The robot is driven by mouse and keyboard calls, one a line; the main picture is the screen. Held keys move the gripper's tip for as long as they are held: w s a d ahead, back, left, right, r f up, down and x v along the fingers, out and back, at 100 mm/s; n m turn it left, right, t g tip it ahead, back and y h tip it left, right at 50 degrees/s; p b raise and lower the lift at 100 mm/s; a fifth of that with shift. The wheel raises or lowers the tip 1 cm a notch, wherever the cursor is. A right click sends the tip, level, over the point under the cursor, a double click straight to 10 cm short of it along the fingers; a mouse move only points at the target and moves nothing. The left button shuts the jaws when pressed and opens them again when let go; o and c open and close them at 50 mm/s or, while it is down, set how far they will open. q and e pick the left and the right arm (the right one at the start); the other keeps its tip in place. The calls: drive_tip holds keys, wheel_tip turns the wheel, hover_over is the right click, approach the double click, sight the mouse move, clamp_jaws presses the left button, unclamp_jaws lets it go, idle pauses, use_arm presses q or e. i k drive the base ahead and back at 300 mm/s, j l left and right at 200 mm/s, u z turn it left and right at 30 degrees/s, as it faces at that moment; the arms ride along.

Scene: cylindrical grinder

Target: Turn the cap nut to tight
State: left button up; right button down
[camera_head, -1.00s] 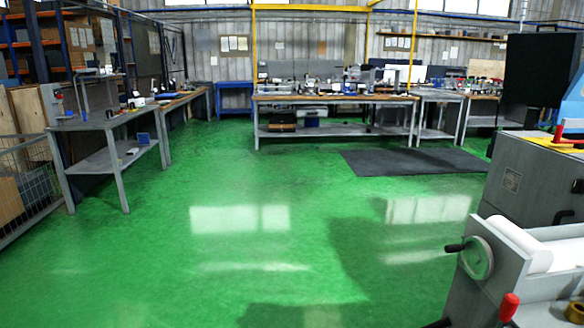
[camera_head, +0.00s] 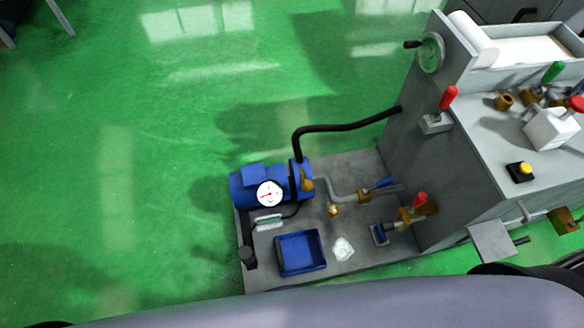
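Several brass fittings show on the pump unit at the machine's left foot. One brass fitting (camera_head: 307,180) sits at the right end of the blue motor. A small round brass piece (camera_head: 333,210) lies under the bent grey pipe (camera_head: 350,195). Another brass fitting (camera_head: 418,212) with a red knob stands by the machine's side. I cannot tell which of these is the cap nut, or how tight it is. Neither of my grippers is in view.
A blue tray (camera_head: 300,253) and a crumpled white cloth (camera_head: 343,248) lie on the grey base plate (camera_head: 270,281). A black hose (camera_head: 345,127) runs to the grey machine (camera_head: 480,190). Green floor (camera_head: 110,190) at left is clear.

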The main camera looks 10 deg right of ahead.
sight(333, 210)
drive_tip(key=z, duration=0.75)
